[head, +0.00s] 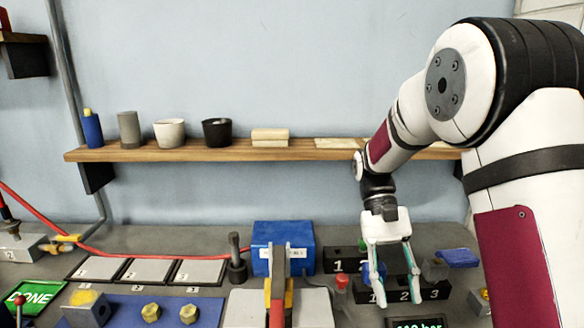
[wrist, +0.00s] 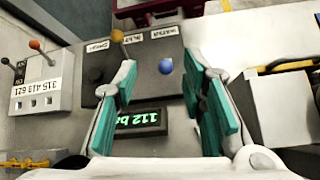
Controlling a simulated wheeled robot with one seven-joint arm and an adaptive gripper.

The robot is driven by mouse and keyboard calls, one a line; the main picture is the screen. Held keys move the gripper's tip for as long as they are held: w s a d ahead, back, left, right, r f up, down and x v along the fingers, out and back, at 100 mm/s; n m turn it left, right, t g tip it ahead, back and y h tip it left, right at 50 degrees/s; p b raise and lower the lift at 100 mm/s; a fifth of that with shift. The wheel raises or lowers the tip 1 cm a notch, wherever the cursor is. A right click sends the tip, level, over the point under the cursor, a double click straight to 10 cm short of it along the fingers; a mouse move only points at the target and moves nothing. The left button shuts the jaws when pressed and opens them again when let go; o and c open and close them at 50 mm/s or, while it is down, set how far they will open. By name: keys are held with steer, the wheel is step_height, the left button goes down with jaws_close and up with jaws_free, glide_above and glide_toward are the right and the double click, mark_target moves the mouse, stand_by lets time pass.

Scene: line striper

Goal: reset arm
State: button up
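My gripper (head: 394,284) hangs pointing down at the right of the head view, above the work surface. Its two pale fingers with teal pads are spread apart. In the wrist view, my gripper (wrist: 162,92) is open, and nothing is held between the pads. Below the fingers there is a grey panel (wrist: 150,80) with a blue knob (wrist: 166,67), an orange-tipped lever (wrist: 118,37) and a green-digit display (wrist: 138,118). In the head view, a black block numbered 1 2 3 (head: 433,291) lies behind or beside the fingertips; the exact gap cannot be told.
A wooden shelf (head: 240,155) on the wall holds a blue bottle (head: 92,130), cups and blocks. A blue box (head: 283,246) stands left of my gripper, with a red-and-grey lever (head: 278,290) in front. Grey pads (head: 148,271) and a green DONE sign (head: 34,298) are at the left.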

steer(key=s+r+n+t, duration=0.1)
steer(key=s+r+t, duration=0.3)
steer(key=s+t, duration=0.3)
steer(key=s+r+n+t, duration=0.1)
steer(key=s+r+t, duration=0.4)
steer(key=s+t, duration=0.2)
steer(key=shift+s+d, duration=0.3)
steer(key=shift+s, duration=0.25)
stand_by(0.5)
